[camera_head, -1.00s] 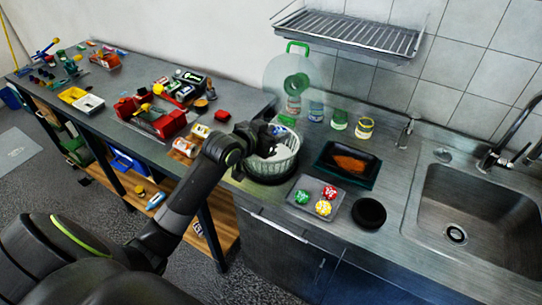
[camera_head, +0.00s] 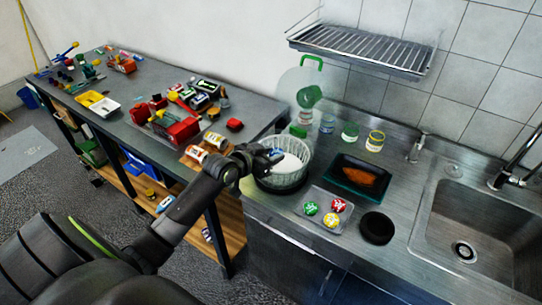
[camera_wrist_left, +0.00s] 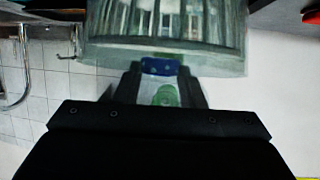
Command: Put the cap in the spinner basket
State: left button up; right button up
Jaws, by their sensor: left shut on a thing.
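The spinner basket (camera_head: 291,178) is a pale, slatted round bowl on a dark round base, on the counter near its left end. My left gripper (camera_head: 274,156) is at the basket's left rim and is shut on a small blue cap. The blue cap (camera_wrist_left: 160,66) shows between the fingertips in the left wrist view, with the basket wall (camera_wrist_left: 200,25) just beyond it. In the head view only a bit of blue shows at the fingertips. I cannot tell whether the cap is over the rim or beside it. My right gripper is not in view.
A clear container with a green handle (camera_head: 311,62) and several jars (camera_head: 375,141) stand behind the basket. A tray with red, green and yellow caps (camera_head: 338,205), a black dish (camera_head: 377,228) and a dark tray (camera_head: 370,158) lie to its right. A cluttered workbench (camera_head: 150,88) is left.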

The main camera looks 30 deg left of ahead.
pick_arm(q)
jog(key=shift+f, duration=0.6)
